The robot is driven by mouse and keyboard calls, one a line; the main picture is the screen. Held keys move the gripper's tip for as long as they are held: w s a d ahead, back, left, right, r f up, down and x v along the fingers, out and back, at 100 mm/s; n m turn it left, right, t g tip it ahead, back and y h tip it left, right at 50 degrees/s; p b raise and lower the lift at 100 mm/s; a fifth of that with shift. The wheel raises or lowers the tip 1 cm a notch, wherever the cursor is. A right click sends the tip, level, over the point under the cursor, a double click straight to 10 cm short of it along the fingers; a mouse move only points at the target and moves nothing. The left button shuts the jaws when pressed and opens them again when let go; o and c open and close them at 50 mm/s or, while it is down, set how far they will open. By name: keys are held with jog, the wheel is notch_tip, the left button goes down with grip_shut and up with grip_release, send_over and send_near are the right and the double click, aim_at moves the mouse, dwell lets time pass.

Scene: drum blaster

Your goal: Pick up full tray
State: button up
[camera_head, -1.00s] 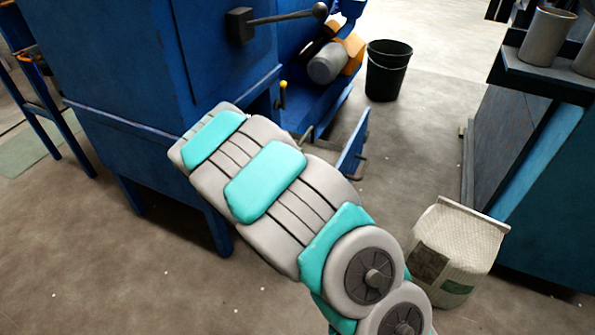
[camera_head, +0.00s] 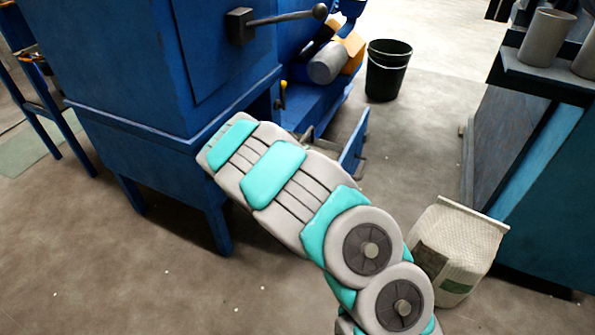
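My grey and teal arm reaches from the lower right toward the front of a blue machine (camera_head: 150,60). My gripper does not show; the arm's visible far end is by the machine's lower edge. I cannot make out a full tray for certain. At the machine's right side, a blue trough-like opening (camera_head: 318,103) holds a grey cylinder (camera_head: 327,64) and an orange-yellow piece (camera_head: 353,50). A blue flap or panel (camera_head: 354,143) stands tilted below it, partly beside my arm.
A black bucket (camera_head: 387,72) stands on the floor behind. A white sack (camera_head: 458,248) stands right of my arm. A dark bench (camera_head: 550,80) with grey cups (camera_head: 547,38) is at the right. A blue stand (camera_head: 45,110) is at the left. The lower-left floor is clear.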

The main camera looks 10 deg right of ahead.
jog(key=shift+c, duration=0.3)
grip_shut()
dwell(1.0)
